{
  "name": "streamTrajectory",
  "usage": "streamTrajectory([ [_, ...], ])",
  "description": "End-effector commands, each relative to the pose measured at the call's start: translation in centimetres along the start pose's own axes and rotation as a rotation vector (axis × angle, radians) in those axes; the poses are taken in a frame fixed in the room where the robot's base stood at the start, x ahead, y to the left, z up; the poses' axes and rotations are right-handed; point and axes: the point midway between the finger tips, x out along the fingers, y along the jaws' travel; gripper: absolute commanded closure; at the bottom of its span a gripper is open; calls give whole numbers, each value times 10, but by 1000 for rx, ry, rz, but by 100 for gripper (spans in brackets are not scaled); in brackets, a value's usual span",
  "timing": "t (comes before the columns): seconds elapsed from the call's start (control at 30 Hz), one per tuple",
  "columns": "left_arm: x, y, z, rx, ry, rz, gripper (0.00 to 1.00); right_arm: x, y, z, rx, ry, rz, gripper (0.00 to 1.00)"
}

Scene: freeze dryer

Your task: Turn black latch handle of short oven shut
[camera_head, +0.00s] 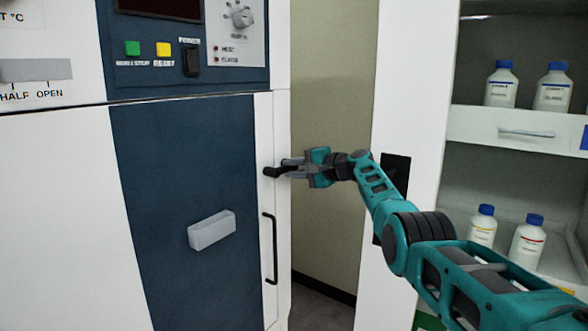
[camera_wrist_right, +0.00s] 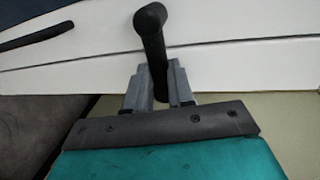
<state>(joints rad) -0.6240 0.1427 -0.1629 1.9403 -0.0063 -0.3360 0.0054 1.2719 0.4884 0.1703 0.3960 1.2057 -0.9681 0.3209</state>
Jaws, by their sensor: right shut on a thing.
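The short oven (camera_head: 185,220) has a dark blue front panel and a white right edge, and its door looks closed. Its black latch handle (camera_head: 272,172) sits on the white edge strip, above a long black pull bar (camera_head: 270,248). My right gripper (camera_head: 289,168) reaches in from the right and is shut on the latch handle. In the right wrist view the latch handle (camera_wrist_right: 151,40) stands between the two grey fingers (camera_wrist_right: 155,85), its rounded end sticking out beyond them. My left gripper is not in view.
A control panel with a green button (camera_head: 132,48), a yellow button (camera_head: 163,49) and a knob (camera_head: 239,16) is above the door. A grey holder (camera_head: 211,231) juts from the door. Open shelves (camera_head: 500,125) with white bottles stand at right, beyond a narrow gap.

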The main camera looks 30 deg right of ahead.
Motion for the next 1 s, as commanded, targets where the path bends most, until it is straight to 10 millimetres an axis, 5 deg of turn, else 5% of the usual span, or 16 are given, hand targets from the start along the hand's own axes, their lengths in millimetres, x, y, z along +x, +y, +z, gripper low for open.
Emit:
streamTrajectory([
  [0.1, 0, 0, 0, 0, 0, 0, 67, 0, -1, 0, 7, -1, -3, 100],
  [0.13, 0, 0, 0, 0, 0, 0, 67, 0, -1, 0, 7, -1, -3, 74],
  [0.37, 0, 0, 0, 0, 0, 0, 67, 0, -1, 0, 4, 0, -3, 52],
  [1.0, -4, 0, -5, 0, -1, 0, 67, -20, 0, -2, 0, 3, -1, 52],
])
